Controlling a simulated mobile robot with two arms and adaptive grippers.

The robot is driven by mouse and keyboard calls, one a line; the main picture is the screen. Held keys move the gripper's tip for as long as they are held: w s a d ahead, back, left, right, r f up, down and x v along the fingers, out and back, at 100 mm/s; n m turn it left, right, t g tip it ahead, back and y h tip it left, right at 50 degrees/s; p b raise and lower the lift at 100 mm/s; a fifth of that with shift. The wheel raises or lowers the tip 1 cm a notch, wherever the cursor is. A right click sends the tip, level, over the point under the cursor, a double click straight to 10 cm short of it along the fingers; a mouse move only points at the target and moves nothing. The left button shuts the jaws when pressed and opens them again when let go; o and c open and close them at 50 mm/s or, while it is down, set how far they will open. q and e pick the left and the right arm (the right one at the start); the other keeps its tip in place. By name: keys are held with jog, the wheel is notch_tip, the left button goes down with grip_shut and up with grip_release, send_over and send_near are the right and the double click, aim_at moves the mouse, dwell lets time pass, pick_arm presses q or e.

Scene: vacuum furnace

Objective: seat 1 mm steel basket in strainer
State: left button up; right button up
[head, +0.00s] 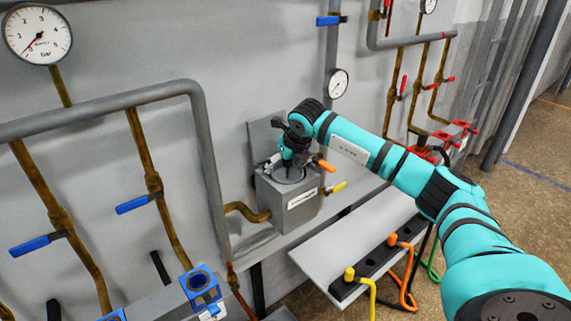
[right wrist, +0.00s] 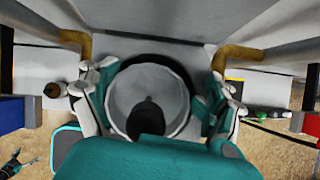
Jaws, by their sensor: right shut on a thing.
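The strainer (head: 287,206) is a grey box on the ledge against the wall, with a label on its front and a grey plate (head: 262,132) upright behind it. My right gripper (head: 290,160) points down at its round top opening. In the right wrist view, my right gripper (right wrist: 153,103) is shut on the steel basket (right wrist: 150,82), a round grey cup with a dark shape inside. The basket is over or inside the strainer's dark round opening; I cannot tell how deep it sits. My gripper hides most of it in the head view.

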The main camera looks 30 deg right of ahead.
jog(key=o, duration=1.4)
jog(key=shift+g, duration=0.8)
jog(key=f, duration=0.2)
jog(key=s+a+f, duration=0.1)
jog(key=f, duration=0.1)
jog(key=s+f, duration=0.1)
jog(key=f, duration=0.1)
jog(key=shift+s+a, duration=0.15)
jog(key=shift+a, duration=0.05)
jog(key=r, duration=0.5)
jog(key=shift+w+d+r, duration=0.15)
jog(key=shift+w+d, duration=0.1)
jog(key=shift+d, duration=0.05)
jog(key=shift+t, duration=0.7)
jog(key=v, duration=0.7)
jog(key=w+v, duration=0.1)
jog(key=v, duration=0.2)
jog(key=shift+s+d+r, duration=0.15)
jog(key=shift+d+r, duration=0.1)
jog(key=shift+r, duration=0.25)
jog(key=shift+s+r, duration=0.1)
jog(key=shift+r, duration=0.65)
jog(key=shift+f, duration=0.1)
